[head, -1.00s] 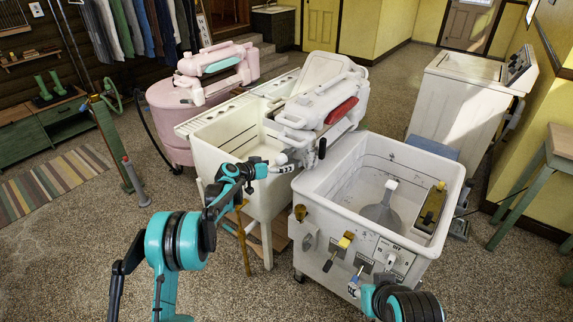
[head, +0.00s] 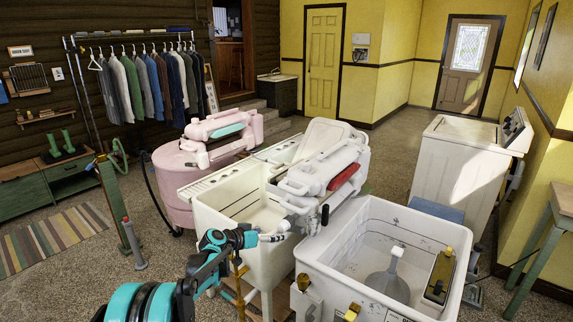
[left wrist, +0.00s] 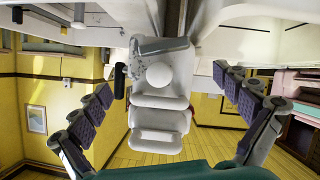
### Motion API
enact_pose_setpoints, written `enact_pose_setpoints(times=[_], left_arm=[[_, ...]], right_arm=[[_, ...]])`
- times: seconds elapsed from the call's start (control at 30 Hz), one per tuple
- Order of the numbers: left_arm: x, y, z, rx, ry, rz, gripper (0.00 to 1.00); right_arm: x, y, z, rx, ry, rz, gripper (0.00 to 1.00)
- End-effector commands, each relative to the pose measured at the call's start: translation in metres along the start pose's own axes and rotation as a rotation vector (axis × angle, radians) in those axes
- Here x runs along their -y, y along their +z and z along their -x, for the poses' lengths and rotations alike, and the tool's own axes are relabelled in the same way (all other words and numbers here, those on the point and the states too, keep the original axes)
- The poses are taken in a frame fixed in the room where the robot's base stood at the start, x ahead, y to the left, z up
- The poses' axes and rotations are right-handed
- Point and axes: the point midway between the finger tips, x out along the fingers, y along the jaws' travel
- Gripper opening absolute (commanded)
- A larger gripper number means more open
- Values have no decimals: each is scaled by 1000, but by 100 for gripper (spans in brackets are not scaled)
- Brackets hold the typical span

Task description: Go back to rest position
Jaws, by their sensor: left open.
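My left gripper (head: 276,234) is open in the head view, with nothing seen between its fingers. It is in front of the white wringer washer (head: 262,265), near the wringer's lower end. I cannot tell whether it touches the washer. In the left wrist view the open padded fingers (left wrist: 164,88) spread on both sides of a white body with a rounded knob (left wrist: 159,100), which looks like part of the wringer. My right gripper is not in view.
A square white tub (head: 345,240) with a grey funnel-like piece (head: 390,284) stands at right. A pink washer (head: 172,175) is behind at left. A white washer (head: 455,165) and green table (head: 540,240) stand at far right.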

Motion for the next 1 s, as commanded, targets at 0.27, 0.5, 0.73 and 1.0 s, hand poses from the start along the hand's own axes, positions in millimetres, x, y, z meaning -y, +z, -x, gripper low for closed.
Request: enact_pose_setpoints(times=[0.27,0.5,0.73,1.0], left_arm=[[-70,-5,99,155,-110,50,100],[-124,32,198,274,-248,97,100],[-163,97,288,357,-402,135,100],[-180,183,365,405,-578,165,100]], right_arm=[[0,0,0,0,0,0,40],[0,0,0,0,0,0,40],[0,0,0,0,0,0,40],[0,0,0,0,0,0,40]])
